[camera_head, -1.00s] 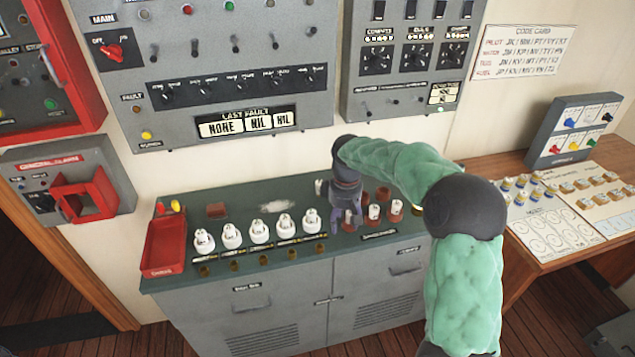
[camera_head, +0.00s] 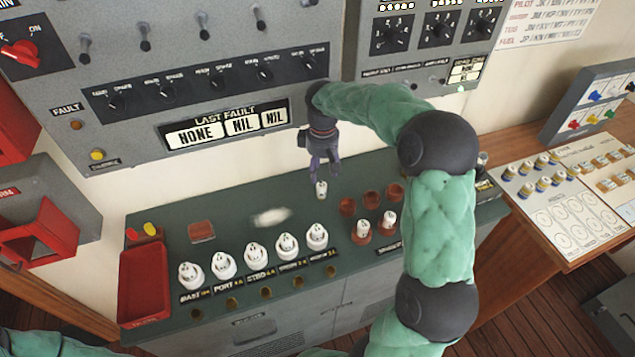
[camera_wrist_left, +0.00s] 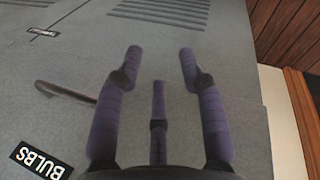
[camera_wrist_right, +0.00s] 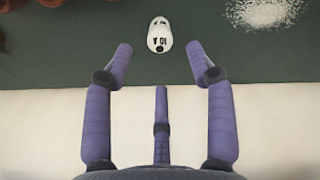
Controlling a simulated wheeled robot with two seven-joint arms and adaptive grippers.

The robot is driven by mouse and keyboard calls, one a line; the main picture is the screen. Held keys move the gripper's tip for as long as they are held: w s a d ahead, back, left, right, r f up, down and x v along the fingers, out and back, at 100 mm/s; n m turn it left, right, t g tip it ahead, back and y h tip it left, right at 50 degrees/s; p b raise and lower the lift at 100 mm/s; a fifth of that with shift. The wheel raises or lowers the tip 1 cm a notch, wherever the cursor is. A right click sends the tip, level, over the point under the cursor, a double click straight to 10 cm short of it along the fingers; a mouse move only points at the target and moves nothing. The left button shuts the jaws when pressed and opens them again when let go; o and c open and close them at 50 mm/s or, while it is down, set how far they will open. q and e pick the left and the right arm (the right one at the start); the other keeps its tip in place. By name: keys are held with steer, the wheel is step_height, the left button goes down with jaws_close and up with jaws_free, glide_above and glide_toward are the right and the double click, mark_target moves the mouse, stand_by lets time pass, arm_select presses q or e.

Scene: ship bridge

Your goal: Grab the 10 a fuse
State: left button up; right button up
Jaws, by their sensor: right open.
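A small white fuse (camera_head: 321,189) stands or lies on the dark green cabinet top (camera_head: 225,275), just below my right gripper. It also shows in the right wrist view (camera_wrist_right: 159,35), with dark print that seems to read 10 A. My right gripper (camera_head: 322,162) is open, its fingers pointing down at the fuse. In the right wrist view the fuse is just beyond the fingertips, between their lines and not gripped. My left gripper (camera_wrist_left: 161,65) is open and empty before the grey cabinet front, and is out of the head view.
Two similar white fuses (camera_head: 388,220) sit in reddish-brown holders (camera_head: 347,206) to the right. Several white round fuse bases (camera_head: 254,258) form a row at left. A red tray (camera_head: 146,283) lies at the left end. The upright panel (camera_head: 190,90) stands close behind.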

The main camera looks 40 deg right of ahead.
mark_target(321, 191)
step_height(321, 191, down, 5)
steer(key=shift+r+b, duration=0.1)
steer(key=shift+b, duration=0.45)
steer(key=shift+w+f+b, duration=0.2)
steer(key=shift+f+b, duration=0.65)
steer(key=shift+f, duration=1.9)
jaws_close()
